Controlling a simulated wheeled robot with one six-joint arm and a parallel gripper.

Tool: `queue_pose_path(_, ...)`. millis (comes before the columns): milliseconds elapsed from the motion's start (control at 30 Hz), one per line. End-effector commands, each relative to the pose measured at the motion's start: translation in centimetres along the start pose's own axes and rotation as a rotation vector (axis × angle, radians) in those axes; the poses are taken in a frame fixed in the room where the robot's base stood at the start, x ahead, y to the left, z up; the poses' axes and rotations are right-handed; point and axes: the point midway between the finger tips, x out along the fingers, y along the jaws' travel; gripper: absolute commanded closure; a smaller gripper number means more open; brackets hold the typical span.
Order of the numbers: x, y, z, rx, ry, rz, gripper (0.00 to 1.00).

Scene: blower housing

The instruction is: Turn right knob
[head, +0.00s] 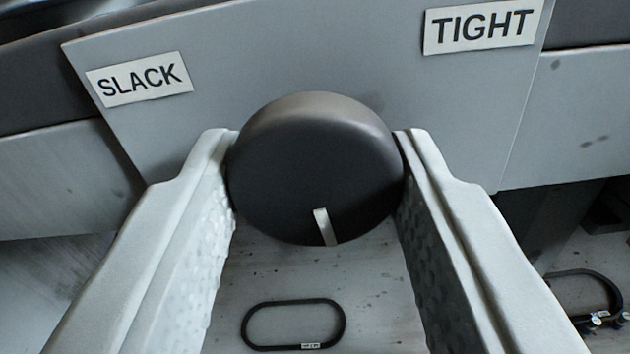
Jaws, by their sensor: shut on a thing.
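The dark round knob (300,175) is in the middle of the head view, in front of a grey panel (300,55). A light pointer mark on the knob's face is at its lower edge, slightly right of centre. My gripper (316,180) has one pale finger at each side of the knob and is shut on it. The panel carries a SLACK label (139,79) at upper left and a TIGHT label (482,25) at upper right. The knob hides the panel directly behind it.
A black oval belt (292,324) with a small tag lies on the grey surface below, between my fingers. Another dark looped item (585,295) with small metal parts lies at lower right. Grey housing extends on both sides of the panel.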

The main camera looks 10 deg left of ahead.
Motion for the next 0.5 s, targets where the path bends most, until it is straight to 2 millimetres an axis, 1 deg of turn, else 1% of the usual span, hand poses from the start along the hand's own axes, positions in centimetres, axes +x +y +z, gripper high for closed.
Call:
queue_pose_path(100,-0.01,0.00,0.01,0.027,0.000,0.000,0.84)
queue_pose_path(300,-0.02,0.00,0.01,0.026,0.000,0.000,0.84)
queue_pose_path(333,-0.02,0.00,0.01,0.026,0.000,0.000,0.55)
queue_pose_path(400,-0.02,0.00,0.01,0.026,0.000,0.000,0.42)
queue_pose_path(433,-0.02,0.00,0.02,0.026,0.000,0.000,0.40)
queue_pose_path(500,-0.02,0.00,0.02,0.026,0.000,0.000,0.40)
